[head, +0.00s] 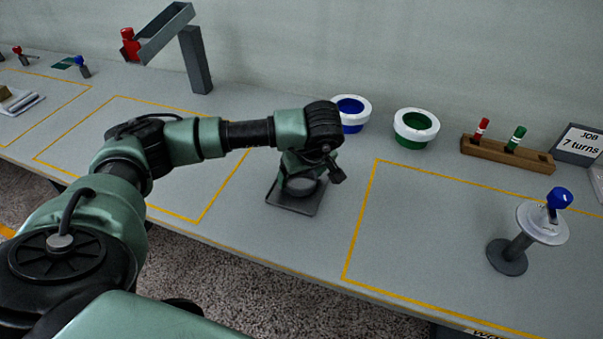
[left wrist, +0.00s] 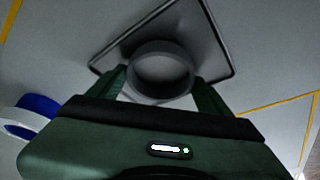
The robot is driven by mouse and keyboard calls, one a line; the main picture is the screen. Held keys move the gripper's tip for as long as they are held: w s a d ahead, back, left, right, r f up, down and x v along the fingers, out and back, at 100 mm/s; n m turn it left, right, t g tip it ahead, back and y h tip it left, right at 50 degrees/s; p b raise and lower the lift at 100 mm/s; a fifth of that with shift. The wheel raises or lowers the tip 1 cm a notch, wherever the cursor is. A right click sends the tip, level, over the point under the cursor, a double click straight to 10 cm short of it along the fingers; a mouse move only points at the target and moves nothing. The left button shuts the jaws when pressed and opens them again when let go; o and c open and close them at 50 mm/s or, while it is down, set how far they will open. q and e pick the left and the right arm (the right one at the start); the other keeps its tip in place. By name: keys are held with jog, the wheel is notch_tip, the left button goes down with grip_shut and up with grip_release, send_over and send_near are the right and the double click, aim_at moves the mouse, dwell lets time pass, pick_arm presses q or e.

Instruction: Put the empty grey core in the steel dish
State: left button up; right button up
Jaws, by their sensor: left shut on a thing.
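The steel dish (head: 293,206) is a dark, square, shallow tray on the table, under my left arm's end. It also shows in the left wrist view (left wrist: 120,47) as a dark square with a raised rim. My left gripper (head: 302,183) points down over the dish. In the left wrist view, its fingers (left wrist: 160,84) are shut on the empty grey core (left wrist: 161,52), a hollow ring, one finger on each side. The core is within the dish's outline; I cannot tell whether it touches the dish floor. My right gripper is not in view.
A wooden block (head: 507,153) holds a red and a green peg. A spindle with a blue knob (head: 520,240) stands at the right.

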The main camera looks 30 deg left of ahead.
pick_arm(q)
jog(key=shift+f, duration=0.1)
jog(key=o, duration=1.3)
jog(key=b+v, duration=0.1)
jog(key=v, duration=1.1)
jog(key=shift+s, duration=0.1)
